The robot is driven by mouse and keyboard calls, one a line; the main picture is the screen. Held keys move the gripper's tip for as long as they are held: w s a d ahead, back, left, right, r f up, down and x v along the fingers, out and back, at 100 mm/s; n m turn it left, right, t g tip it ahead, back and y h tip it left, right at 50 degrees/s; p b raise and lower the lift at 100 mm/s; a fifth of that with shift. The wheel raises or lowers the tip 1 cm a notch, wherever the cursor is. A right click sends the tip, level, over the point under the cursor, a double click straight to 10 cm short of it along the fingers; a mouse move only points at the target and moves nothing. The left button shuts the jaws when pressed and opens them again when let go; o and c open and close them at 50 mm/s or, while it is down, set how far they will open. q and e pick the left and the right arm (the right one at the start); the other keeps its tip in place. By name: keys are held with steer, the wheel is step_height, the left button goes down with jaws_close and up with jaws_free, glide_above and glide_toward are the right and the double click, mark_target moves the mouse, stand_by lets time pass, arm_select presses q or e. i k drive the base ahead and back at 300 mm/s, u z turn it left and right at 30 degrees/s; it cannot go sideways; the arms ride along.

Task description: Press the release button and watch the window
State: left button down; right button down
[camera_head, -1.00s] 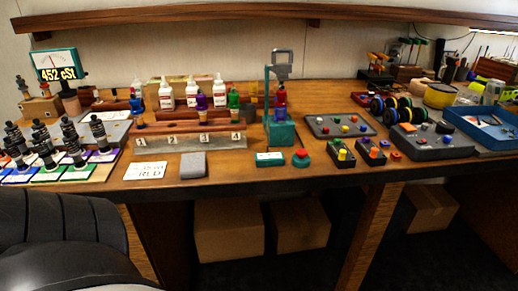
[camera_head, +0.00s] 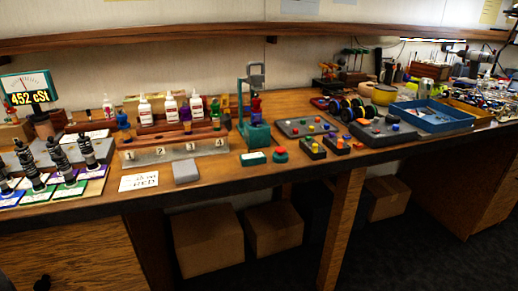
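A red round button on a teal base (camera_head: 280,155) sits near the front edge of the workbench. Next to it on the left lies a small teal box with a white label (camera_head: 253,158). Behind them stands a teal stand with a grey top (camera_head: 256,134), holding a bottle with a red part and a dark cap (camera_head: 256,106). A meter with a white dial (camera_head: 28,90) at the far left reads "452 cSt"; I cannot tell whether this or another thing is the window. Neither of my grippers shows in the head view.
A numbered rack (camera_head: 172,151) with bottles behind it, a card reading "RED" (camera_head: 138,181) and a grey block (camera_head: 186,172) lie left of the button. Small button boxes (camera_head: 312,148) are at its right. Dark shock absorbers (camera_head: 60,160) stand at left. Cardboard boxes (camera_head: 207,240) sit underneath.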

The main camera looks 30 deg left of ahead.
mark_target(280, 150)
steer(key=u, duration=1.5)
steer(key=i, duration=0.5)
